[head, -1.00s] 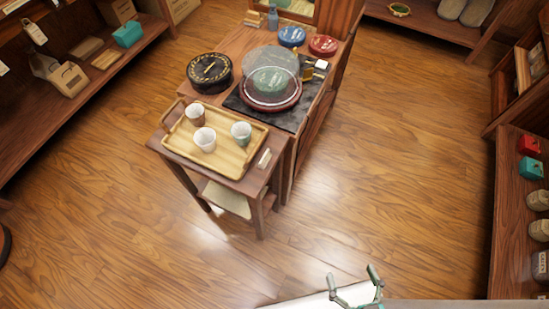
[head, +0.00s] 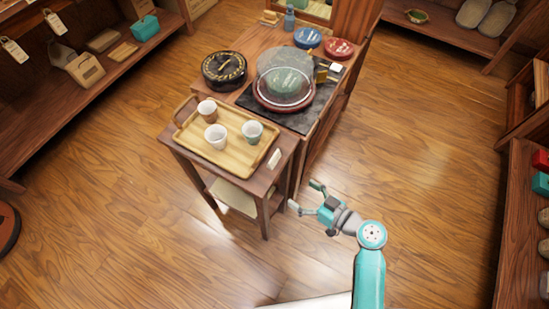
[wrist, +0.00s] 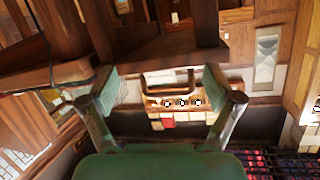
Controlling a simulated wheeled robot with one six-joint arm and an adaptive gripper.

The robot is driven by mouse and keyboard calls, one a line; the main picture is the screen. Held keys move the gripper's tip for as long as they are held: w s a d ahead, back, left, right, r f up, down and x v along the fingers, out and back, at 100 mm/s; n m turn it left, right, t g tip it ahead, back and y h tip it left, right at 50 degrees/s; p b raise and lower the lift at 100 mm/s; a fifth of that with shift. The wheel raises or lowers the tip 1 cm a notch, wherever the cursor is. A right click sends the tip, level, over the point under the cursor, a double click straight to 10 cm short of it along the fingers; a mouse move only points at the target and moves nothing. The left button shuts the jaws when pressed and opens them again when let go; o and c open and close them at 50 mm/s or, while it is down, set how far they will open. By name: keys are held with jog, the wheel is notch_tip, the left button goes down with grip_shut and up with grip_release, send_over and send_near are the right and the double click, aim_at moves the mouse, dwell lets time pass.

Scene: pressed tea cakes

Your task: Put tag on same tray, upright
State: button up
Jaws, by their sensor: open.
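A small pale tag-like piece (head: 274,158) sits on the right end of the small side table, just beside the wooden tray (head: 190,155). The tray holds three small cups (head: 215,137). A dark slab (head: 300,121) on the cabinet behind bears a glass dome (head: 285,75) over a round cake, with a small gold stand (head: 321,74) and a white card (head: 336,68) at its far right corner. My gripper (head: 306,196) is open and empty, right of and in front of the side table, apart from everything. In the wrist view its spread fingers (wrist: 162,88) hold nothing.
A black round tin (head: 224,70), a blue tin (head: 307,38) and a red tin (head: 339,48) stand on the cabinet. Shelves line the left and right sides, with hanging tags (head: 14,50) at left. The wooden floor (head: 400,150) right of the cabinet is clear.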

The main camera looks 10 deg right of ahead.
aim_at(274, 156)
jog(key=w+d+r+n+y, duration=0.2)
jog(key=w+r+n+y, duration=0.2)
jog(key=w+r, duration=0.15)
jog(key=shift+s+a+x, duration=0.15)
jog(key=shift+s+x, duration=0.05)
jog(key=shift+x, duration=1.55)
jog(key=shift+s+a+x, duration=0.15)
jog(key=shift+s+x, duration=0.05)
jog(key=shift+x, duration=1.6)
jog(key=shift+s+a+x, duration=0.2)
jog(key=shift+x, duration=1.55)
jog(key=shift+r, duration=0.1)
jog(key=c, duration=0.9)
jog(key=shift+r, duration=0.1)
jog(key=shift+r, duration=0.6)
jog(key=v, duration=1.8)
jog(key=shift+w+d+f, duration=0.1)
jog(key=shift+d, duration=0.05)
